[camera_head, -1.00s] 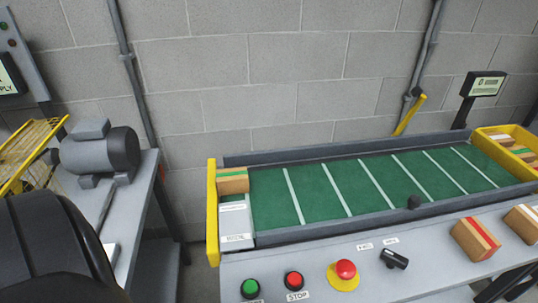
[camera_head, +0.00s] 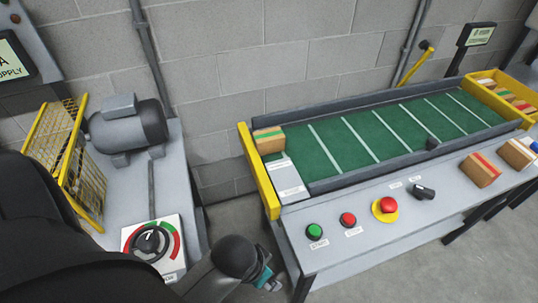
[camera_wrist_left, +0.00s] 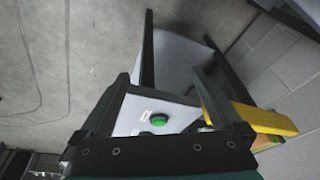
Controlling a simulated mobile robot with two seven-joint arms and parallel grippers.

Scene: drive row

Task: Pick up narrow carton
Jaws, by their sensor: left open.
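Several brown cartons are in the head view, and I cannot tell for sure which one is the narrow one. A carton with a green stripe (camera_head: 268,139) sits at the left end of the green conveyor (camera_head: 330,140). A carton with a red stripe (camera_head: 481,170) and a carton with white and blue on it (camera_head: 517,153) sit on the grey front ledge. My left gripper (camera_head: 268,281) is low at the left end of the conveyor table, apart from the cartons. In the left wrist view its fingers (camera_wrist_left: 163,78) are open and empty. My right gripper is not in view.
A yellow end bar (camera_head: 258,170) borders the conveyor's left end. Green (camera_head: 314,230), red (camera_head: 348,219) and mushroom stop (camera_head: 388,205) buttons stand on the ledge. A yellow bin (camera_head: 500,95) holds more cartons. A motor (camera_head: 130,125) and dial panel (camera_head: 155,244) occupy the left bench.

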